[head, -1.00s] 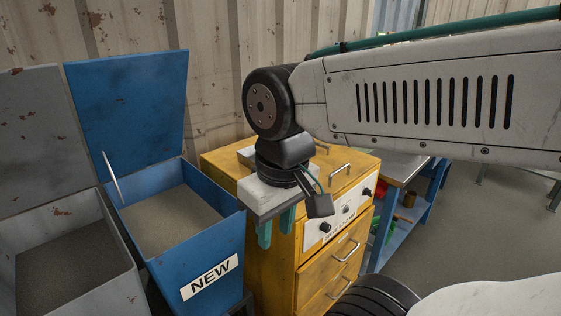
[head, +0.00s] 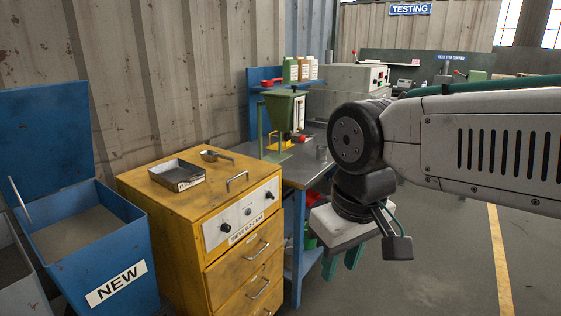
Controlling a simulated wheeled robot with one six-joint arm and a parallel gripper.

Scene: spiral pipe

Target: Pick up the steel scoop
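A small grey metal scoop (head: 209,155) lies on top of the yellow cabinet (head: 150,192), near its back edge, with its handle pointing right. It looks like the steel scoop. My gripper (head: 342,262) hangs to the right of the cabinet, in front of the blue workbench, well apart from the scoop. Its two teal fingers point down with a gap between them, and nothing shows between them. The palm and wrist partly hide the finger bases.
A dark shallow tray (head: 177,173) with a label sits left of the scoop, and a raised handle (head: 237,180) stands in front. A blue bin (head: 95,240) with open lid is at left. The blue workbench (head: 300,175) carries a green hopper (head: 280,112). Floor is open at right.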

